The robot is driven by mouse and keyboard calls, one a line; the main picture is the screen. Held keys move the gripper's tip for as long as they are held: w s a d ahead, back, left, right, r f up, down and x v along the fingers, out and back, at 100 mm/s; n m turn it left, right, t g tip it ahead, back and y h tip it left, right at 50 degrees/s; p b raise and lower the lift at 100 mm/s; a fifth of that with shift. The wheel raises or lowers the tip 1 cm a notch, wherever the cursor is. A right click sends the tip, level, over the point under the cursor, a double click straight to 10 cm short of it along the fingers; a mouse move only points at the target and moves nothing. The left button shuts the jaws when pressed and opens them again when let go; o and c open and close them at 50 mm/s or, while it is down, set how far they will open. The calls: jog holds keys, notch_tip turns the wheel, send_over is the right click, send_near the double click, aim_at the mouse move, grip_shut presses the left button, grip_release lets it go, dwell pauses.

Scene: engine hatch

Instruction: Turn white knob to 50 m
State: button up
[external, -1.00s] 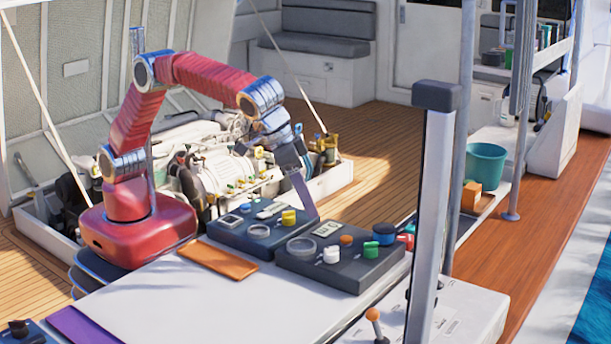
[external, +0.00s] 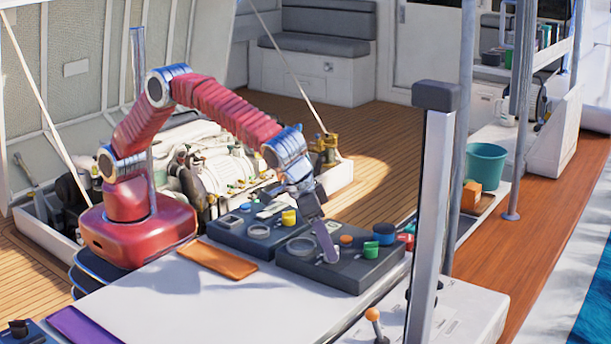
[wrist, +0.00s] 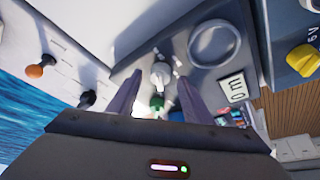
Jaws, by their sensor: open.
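The white knob (wrist: 160,72) sits on the top of the dark right-hand box (external: 352,276). It shows between my two fingers in the wrist view, with small white marks around it. In the external view my gripper (external: 329,257) points down over the knob and mostly hides it. In the wrist view my gripper (wrist: 157,80) is open, one finger on each side of the knob; I cannot tell whether either touches it. A small display (wrist: 236,87) is on the same box, too small and turned to read surely. A round ring dial (wrist: 214,44) lies beside the knob.
A green knob (external: 371,250), an orange knob (external: 346,240) and a blue knob (external: 384,233) stand close on the same box. The left box carries a yellow knob (external: 289,217). An orange-brown pad (external: 218,261) lies on the white bench, which is otherwise largely clear in front.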

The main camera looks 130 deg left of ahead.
jog(key=shift+w+a+f, duration=0.2)
jog(key=shift+f, duration=0.4)
jog(key=shift+c, duration=0.5)
jog(key=c, duration=1)
